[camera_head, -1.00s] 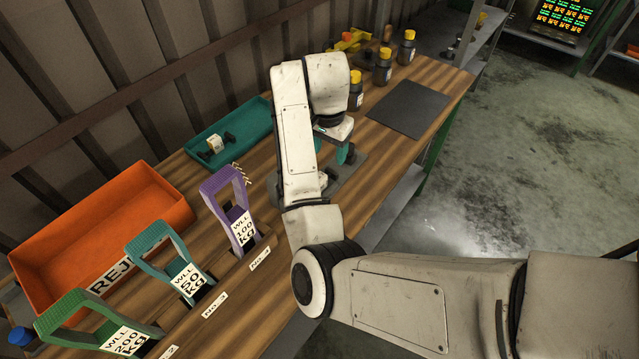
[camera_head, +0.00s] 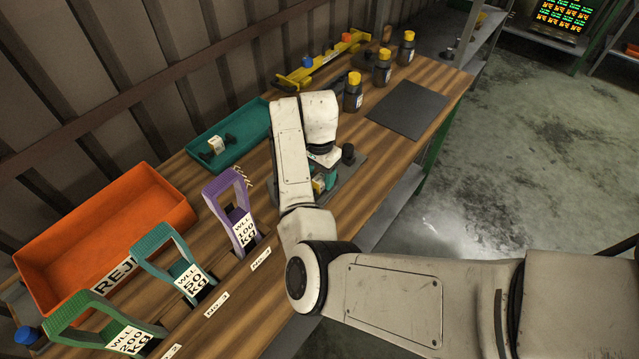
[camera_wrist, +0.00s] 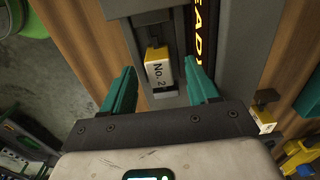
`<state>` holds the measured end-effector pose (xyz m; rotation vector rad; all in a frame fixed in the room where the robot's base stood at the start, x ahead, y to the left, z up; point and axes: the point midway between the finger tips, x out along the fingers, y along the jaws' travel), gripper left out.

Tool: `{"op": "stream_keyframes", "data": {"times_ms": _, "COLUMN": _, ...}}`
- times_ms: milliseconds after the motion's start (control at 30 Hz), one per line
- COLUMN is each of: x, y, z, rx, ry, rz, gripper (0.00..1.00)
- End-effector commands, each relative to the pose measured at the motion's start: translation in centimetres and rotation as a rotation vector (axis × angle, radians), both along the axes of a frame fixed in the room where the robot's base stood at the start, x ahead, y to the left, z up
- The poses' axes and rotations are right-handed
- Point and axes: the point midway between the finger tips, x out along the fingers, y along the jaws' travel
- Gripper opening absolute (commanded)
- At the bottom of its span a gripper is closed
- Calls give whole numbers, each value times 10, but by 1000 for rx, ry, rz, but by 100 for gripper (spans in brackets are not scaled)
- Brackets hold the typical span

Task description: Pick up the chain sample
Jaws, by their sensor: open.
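A small white and yellow block labelled "No. 2" (camera_wrist: 160,72), with dark ends, lies in a slot of a grey fixture (camera_wrist: 118,8) in the wrist view. It looks like the chain sample. My gripper (camera_wrist: 160,66) is open, its teal fingers on either side of the block with gaps visible. I cannot tell how far above it they are. In the head view my gripper (camera_head: 322,182) is over the grey fixture (camera_head: 350,180), and the arm hides much of it. Another white block with dark ends (camera_head: 216,146) lies in the teal tray (camera_head: 180,160).
An orange reject bin (camera_head: 160,190) and several handled weights, one purple (camera_head: 225,190), stand left of my arm. Yellow-capped bottles (camera_head: 353,92), a yellow rack (camera_head: 325,62) and a dark mat (camera_head: 408,108) are toward the far end. Bare wood shows beside the fixture.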

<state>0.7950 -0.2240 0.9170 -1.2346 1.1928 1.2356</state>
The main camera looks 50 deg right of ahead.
Motion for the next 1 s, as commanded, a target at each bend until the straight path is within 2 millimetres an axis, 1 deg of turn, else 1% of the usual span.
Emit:
{"op": "stream_keyframes", "data": {"times_ms": 33, "x": -1, "y": 0, "z": -7, "rx": 2, "ry": 2, "rz": 0, "gripper": 60}}
{"op": "stream_keyframes", "data": {"times_ms": 133, "x": -1, "y": 0, "z": -16, "rx": 1, "ry": 1, "rz": 0, "gripper": 60}}
{"op": "stream_keyframes", "data": {"times_ms": 400, "x": 0, "y": 0, "z": -19, "rx": 0, "ry": -1, "rz": 0, "gripper": 60}}
{"op": "stream_keyframes", "data": {"times_ms": 467, "x": 0, "y": 0, "z": -19, "rx": 0, "ry": -1, "rz": 0, "gripper": 55}}
{"op": "stream_keyframes", "data": {"times_ms": 1000, "x": 0, "y": 0, "z": -18, "rx": 0, "ry": -1, "rz": 0, "gripper": 3}}
